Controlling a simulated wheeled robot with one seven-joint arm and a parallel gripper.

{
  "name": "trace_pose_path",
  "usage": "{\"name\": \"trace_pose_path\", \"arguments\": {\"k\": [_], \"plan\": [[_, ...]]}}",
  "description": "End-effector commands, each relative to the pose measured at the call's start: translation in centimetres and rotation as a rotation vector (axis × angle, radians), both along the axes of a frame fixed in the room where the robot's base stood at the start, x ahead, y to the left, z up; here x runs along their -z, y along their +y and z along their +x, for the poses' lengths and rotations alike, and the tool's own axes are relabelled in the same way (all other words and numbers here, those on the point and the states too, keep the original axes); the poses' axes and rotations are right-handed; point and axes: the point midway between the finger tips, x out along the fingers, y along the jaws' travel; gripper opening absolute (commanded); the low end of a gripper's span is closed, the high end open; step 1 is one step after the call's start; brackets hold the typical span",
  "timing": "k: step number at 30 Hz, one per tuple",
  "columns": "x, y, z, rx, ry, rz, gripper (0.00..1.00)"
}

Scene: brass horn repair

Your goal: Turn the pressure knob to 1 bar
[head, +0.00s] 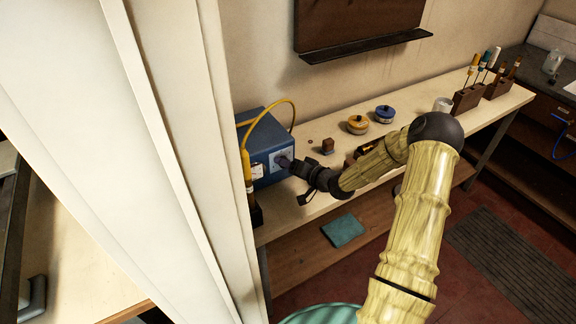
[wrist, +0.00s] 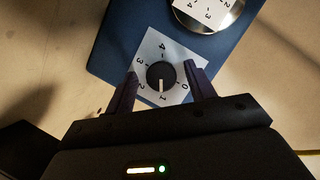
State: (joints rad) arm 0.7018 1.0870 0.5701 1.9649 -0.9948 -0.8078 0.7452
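The black pressure knob (wrist: 161,76) sits on a white dial plate (wrist: 150,47) marked 0 to 4, on the face of a blue box (head: 262,126). Its white pointer line points at the 1. My gripper (wrist: 165,74) is open, with one finger on each side of the knob and a visible gap to it on both sides. In the head view my gripper (head: 296,166) is close to the box front and hides part of the knob. A round gauge (wrist: 208,12) beside the dial is cut off at the top; its needle is not seen.
The box stands on a long pale workbench (head: 314,205). A yellow hose (head: 264,108) arches over the box. A white post (head: 185,150) blocks the left of the head view.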

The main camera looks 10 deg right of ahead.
Motion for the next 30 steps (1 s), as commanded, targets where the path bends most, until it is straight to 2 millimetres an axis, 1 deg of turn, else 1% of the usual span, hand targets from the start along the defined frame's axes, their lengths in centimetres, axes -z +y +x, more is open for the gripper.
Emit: {"name": "trace_pose_path", "arguments": {"k": [8,11,14,20,30], "plan": [[0.0,0.0,-0.1,-0.002,0.000,0.000,0.54],[-0.1,-0.2,-0.4,-0.001,-0.001,0.000,0.54],[-0.3,-0.9,-1.2,0.000,-0.001,-0.001,0.54],[-1.2,-3.0,-4.0,0.003,0.000,-0.001,0.54],[-2.9,-6.7,-9.4,0.004,-0.001,-0.002,0.54]]}}
